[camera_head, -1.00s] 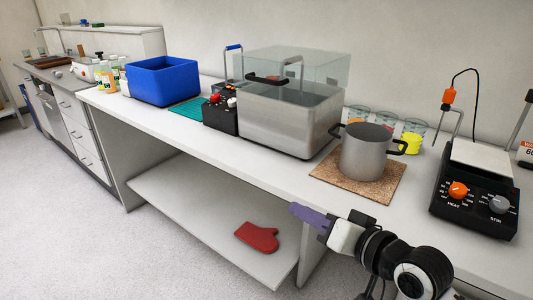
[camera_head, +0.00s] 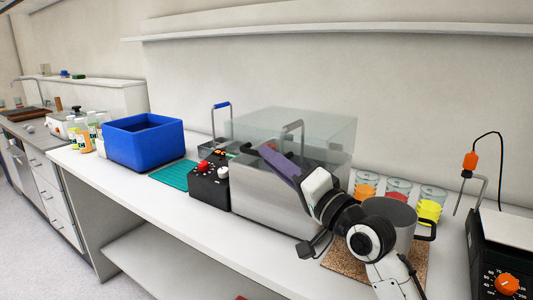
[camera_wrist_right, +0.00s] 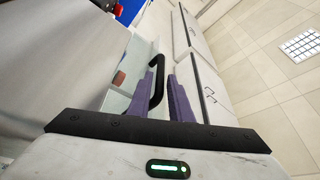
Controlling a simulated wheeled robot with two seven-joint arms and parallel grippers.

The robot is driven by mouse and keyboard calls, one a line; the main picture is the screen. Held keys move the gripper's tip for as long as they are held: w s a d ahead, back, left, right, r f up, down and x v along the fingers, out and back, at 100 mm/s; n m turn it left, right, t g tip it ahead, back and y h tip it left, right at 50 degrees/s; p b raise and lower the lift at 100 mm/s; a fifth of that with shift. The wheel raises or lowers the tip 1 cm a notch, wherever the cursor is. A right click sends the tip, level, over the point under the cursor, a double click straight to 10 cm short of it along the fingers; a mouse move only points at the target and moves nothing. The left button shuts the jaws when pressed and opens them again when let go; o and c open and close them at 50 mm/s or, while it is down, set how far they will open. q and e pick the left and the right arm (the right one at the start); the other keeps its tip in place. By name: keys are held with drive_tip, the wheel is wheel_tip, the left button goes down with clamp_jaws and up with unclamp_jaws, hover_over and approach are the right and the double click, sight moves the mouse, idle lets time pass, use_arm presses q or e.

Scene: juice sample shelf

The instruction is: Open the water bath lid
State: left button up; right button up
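The water bath is a steel tank (camera_head: 265,195) with a clear lid (camera_head: 290,125) lying over its top. My right gripper (camera_head: 272,160), with purple fingers, is at the front of the lid and hides most of the lid's handle in the head view. In the right wrist view the black handle (camera_wrist_right: 157,65) shows at the fingers of my right gripper (camera_wrist_right: 162,90). The fingers stand apart, with the handle in the gap between them; I see no firm grip on it. My left gripper is not in view.
A steel pot (camera_head: 392,220) on a cork mat (camera_head: 345,262) stands close to my right arm. Beakers (camera_head: 398,187) with coloured contents stand behind it. A black control box (camera_head: 210,188) and a blue bin (camera_head: 145,138) are to the left. A wall shelf (camera_head: 330,30) runs above.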

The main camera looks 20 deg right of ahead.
drive_tip(key=shift+x, duration=1.05)
drive_tip(key=shift+w, duration=0.25)
clamp_jaws()
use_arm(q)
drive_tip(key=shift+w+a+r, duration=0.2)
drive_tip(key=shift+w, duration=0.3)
